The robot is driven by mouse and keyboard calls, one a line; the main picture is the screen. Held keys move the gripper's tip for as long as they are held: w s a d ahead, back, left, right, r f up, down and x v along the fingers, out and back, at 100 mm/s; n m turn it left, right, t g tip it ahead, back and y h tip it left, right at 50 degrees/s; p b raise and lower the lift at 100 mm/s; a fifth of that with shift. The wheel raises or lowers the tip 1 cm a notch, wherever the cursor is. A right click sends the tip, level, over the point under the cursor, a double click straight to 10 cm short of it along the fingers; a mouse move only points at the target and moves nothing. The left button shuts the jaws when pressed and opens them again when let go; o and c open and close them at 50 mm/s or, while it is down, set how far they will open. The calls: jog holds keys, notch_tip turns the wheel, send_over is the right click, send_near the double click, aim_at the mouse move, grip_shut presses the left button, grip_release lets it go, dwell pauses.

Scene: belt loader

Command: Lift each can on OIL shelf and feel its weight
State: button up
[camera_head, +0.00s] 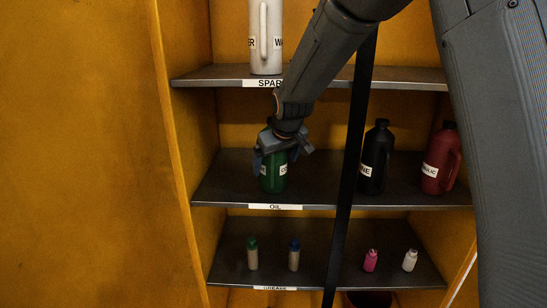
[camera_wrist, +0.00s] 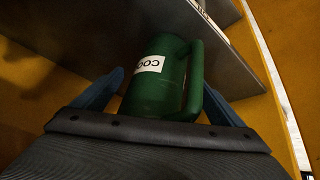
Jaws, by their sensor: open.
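The shelf labelled OIL (camera_head: 322,196) is the middle of the shelves in view and carries three cans. A green can (camera_head: 272,182) with a white label stands at its left. A black can (camera_head: 375,150) with a label ending in "NE" stands right of the middle. A dark red can (camera_head: 440,160) stands at the right end. My gripper (camera_head: 277,156) is at the green can, over its upper part. In the wrist view the green can (camera_wrist: 158,95), with its side handle and a label starting "COO", lies between my open blue fingers (camera_wrist: 165,98). I cannot tell whether they touch it.
A dark vertical strap (camera_head: 350,160) crosses the shelf fronts between the green and black cans. A white jug (camera_head: 265,40) stands on the upper shelf. Small bottles (camera_head: 252,253) stand on the lower shelf. A yellow panel (camera_head: 80,150) closes the left side.

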jog(key=shift+w+f, duration=0.4)
jog(key=shift+f, duration=0.2)
jog(key=c, duration=1.8)
jog(key=shift+a+r, duration=0.1)
jog(key=shift+c, duration=1.1)
jog(key=shift+r, duration=0.1)
